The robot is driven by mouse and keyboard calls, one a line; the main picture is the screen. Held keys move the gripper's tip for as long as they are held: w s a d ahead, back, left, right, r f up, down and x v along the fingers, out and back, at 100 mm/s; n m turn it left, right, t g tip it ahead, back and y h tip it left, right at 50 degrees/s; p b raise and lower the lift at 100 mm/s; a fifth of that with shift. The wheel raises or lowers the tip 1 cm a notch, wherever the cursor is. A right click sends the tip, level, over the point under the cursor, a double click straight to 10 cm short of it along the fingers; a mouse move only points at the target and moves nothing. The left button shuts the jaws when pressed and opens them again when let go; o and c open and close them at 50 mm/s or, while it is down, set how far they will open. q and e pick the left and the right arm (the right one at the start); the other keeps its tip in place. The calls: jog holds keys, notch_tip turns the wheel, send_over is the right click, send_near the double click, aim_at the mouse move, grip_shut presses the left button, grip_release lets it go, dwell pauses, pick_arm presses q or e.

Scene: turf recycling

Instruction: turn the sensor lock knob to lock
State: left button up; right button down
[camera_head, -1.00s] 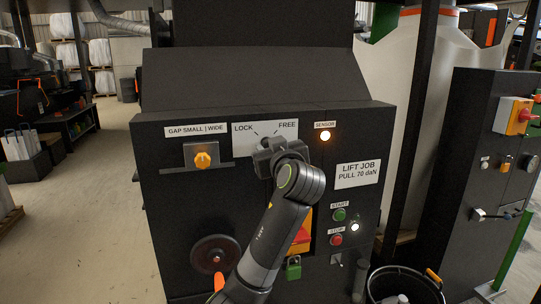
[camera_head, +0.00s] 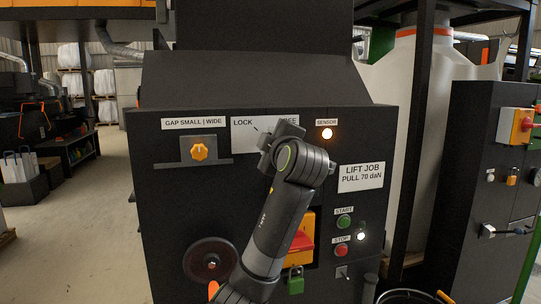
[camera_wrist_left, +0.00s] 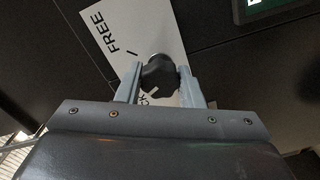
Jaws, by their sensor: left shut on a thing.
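The black sensor lock knob (camera_wrist_left: 160,75) sits on a white LOCK/FREE plate (camera_head: 243,137). In the wrist view the knob is between the two fingers of my left gripper (camera_wrist_left: 159,70), which is shut on it. In the head view my left gripper (camera_head: 272,140) hides the knob and covers part of the word FREE; LOCK is readable. In the wrist view FREE is clear at upper left, while LOCK is mostly hidden behind the knob and fingers. My right gripper is in neither view.
The sensor lamp (camera_head: 327,133) glows right of the plate. START (camera_head: 344,222) and STOP (camera_head: 341,251) buttons and a green padlock (camera_head: 295,281) are at lower right.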

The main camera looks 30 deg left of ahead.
pick_arm(q)
jog(key=shift+n+b, duration=1.6)
jog(key=shift+n, duration=0.3)
jog(key=o, duration=1)
jog(key=b+v, duration=0.5)
jog(key=v, duration=1.2)
jog(key=shift+d, duration=0.25)
